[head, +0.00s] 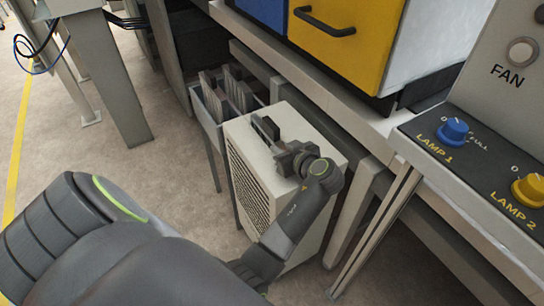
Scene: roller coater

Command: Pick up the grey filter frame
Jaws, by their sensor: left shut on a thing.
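My left gripper (280,148) is over the top of a pale cabinet (300,122) with a grille on its side. It is shut on a narrow grey piece (264,128) at the cabinet top, which looks like the upper part of the grey filter frame. The rest of that piece is hidden by the cabinet and my gripper, so I cannot tell how far it sits inside. My right gripper is not in view.
A rack with several upright grey panels (238,92) stands behind the cabinet. A bench with a yellow drawer (350,45) runs close along the right. A control panel (485,160) with blue and yellow knobs is at far right. Open floor (150,170) lies to the left.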

